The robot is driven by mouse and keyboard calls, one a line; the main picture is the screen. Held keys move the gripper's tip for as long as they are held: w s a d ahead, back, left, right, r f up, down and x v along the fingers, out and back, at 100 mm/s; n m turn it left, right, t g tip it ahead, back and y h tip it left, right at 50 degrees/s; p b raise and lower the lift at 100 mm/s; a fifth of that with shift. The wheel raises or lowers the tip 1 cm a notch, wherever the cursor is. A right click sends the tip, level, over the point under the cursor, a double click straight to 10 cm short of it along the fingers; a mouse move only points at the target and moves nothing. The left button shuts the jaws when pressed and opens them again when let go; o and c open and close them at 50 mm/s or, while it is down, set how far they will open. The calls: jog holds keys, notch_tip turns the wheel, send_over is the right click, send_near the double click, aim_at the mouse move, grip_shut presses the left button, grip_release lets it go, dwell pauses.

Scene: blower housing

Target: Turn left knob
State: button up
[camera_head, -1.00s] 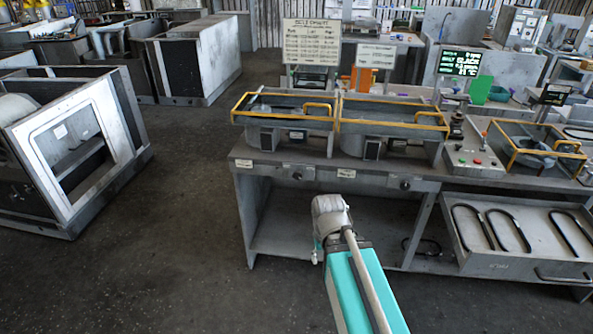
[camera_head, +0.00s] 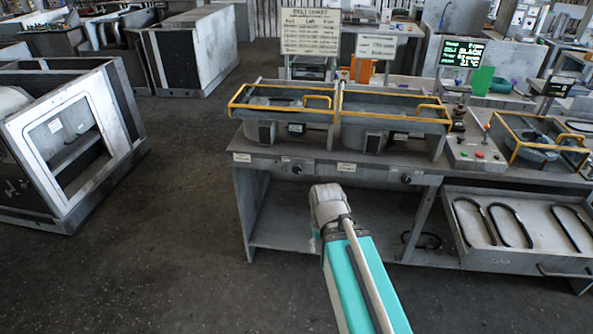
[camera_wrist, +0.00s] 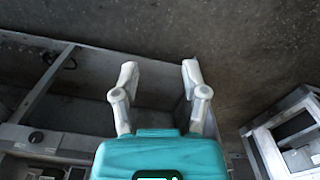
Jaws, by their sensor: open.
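The left knob (camera_head: 297,169) is a small dark round knob on the front edge of the workbench (camera_head: 340,173), below the left yellow-railed tray. A similar right knob (camera_head: 406,178) sits further right on the same edge. In the wrist view one dark knob (camera_wrist: 36,137) shows at the lower left; I cannot be sure which it is. My gripper (camera_wrist: 160,68) is open and empty, its two pale fingers spread apart and clear of both knobs. In the head view my arm's end is in front of the bench, below knob height in the picture; the fingers cannot be made out there.
Two yellow-railed trays (camera_head: 340,88) stand on the bench, with a button panel (camera_head: 474,153) to their right. An open drawer (camera_head: 512,262) with dark curved parts juts out at lower right. Open floor (camera_head: 190,200) lies left of the bench, before a grey framed housing (camera_head: 110,150).

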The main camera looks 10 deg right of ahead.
jog(key=o, duration=0.3)
jog(key=shift+f, duration=0.1)
jog(key=shift+o, duration=1.1)
jog(key=shift+w+d+f+b, duration=0.15)
jog(key=shift+w+f+b, duration=0.05)
jog(key=shift+w+b, duration=0.1)
jog(key=w+d+f+n+t+h+b, duration=0.3)
jog(key=w+d+f+n+h+b, duration=0.15)
jog(key=w+b, duration=0.2)
jog(key=n+t+h+b, duration=0.1)
jog(key=n+t+b, duration=1.55)
jog(key=n, duration=1.45)
send_near(296, 169)
jog(key=s+a+r+g+b, duration=0.2)
jog(key=s, duration=0.1)
jog(key=shift+s+d+f, duration=0.1)
jog(key=shift+s+d, duration=0.15)
jog(key=shift+w, duration=0.1)
jog(key=x, duration=1.3)
jog(key=shift+w+d+f, duration=0.2)
jog(key=shift+w+d, duration=0.05)
